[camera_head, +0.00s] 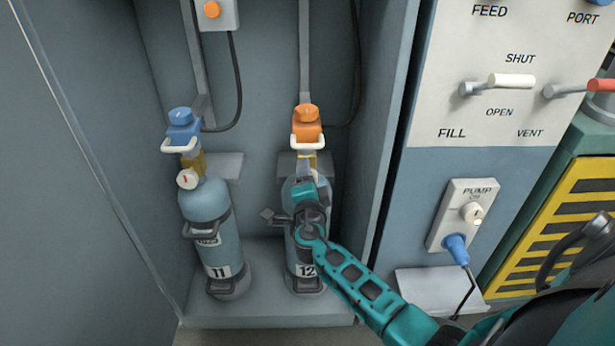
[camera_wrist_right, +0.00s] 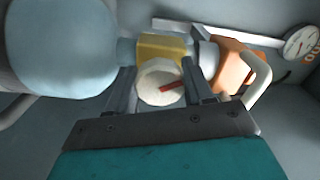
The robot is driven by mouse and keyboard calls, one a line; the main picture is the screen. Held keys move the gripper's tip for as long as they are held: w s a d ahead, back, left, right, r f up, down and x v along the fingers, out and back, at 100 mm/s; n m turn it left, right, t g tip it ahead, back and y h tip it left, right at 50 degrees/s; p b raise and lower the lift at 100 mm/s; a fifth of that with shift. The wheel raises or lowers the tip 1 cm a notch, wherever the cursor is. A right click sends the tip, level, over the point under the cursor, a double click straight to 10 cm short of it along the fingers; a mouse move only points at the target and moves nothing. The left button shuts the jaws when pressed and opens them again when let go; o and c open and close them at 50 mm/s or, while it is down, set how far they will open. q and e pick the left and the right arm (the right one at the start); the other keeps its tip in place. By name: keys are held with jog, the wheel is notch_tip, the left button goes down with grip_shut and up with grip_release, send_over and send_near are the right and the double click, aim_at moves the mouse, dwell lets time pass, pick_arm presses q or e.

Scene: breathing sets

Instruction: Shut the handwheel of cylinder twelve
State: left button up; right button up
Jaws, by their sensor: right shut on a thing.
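Cylinder twelve (camera_head: 305,265) stands upright at the right of the cabinet, a blue-grey bottle with a "12" label and a brass valve on top. Its white round handwheel (camera_wrist_right: 158,84) with a red mark shows in the right wrist view, between the two fingers. My right gripper (camera_wrist_right: 162,80) is shut on this handwheel; it also shows in the head view (camera_head: 308,192), in front of the cylinder's neck. There my gripper hides the handwheel and part of the bottle. My left gripper is not in view.
Cylinder eleven (camera_head: 206,240) stands to the left, with a white handwheel (camera_head: 187,179) and a blue connector (camera_head: 183,128). An orange connector (camera_head: 306,124) with a pale handle sits above cylinder twelve. The cabinet's right wall and the control panel (camera_head: 455,115) flank my right arm.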

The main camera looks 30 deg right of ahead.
dwell(0.3)
jog(key=o, duration=1)
jog(key=shift+o, duration=0.2)
jog(key=v, duration=1.3)
